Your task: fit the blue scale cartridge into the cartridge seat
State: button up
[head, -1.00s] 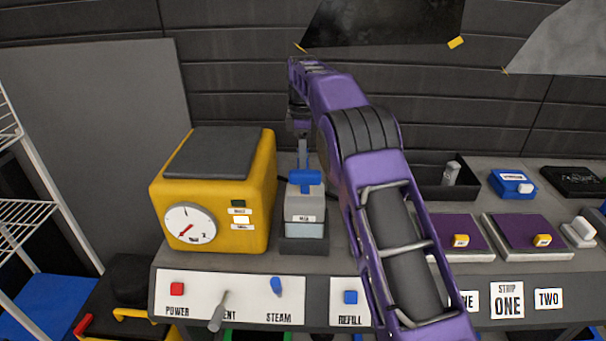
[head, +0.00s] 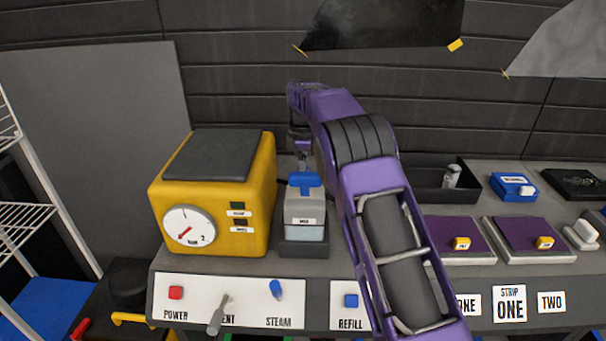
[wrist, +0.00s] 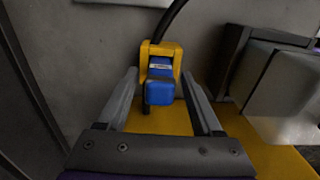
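The blue cartridge (wrist: 160,92) with a small white label stands in a yellow bracket-like seat (wrist: 171,50) in the wrist view. The bracket frames its upper end and sides; I cannot tell how deep it sits. My gripper (wrist: 159,78) is open, one grey finger on each side of the cartridge, with gaps between fingers and cartridge. In the head view my gripper (head: 303,160) is behind the grey container, beside the yellow boiler (head: 262,180). Its fingertips, the cartridge and the seat are hidden there.
A grey container (head: 305,213) with a blue top stands close right of the boiler. A black hose (wrist: 172,16) runs up from the seat. A control panel (head: 218,301) lines the front edge. Purple pads and a blue box (head: 513,186) lie to the right.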

notch_tip(320, 180, up, 12)
jog(key=shift+r+p, duration=0.15)
jog(key=shift+p, duration=0.3)
dwell(0.4)
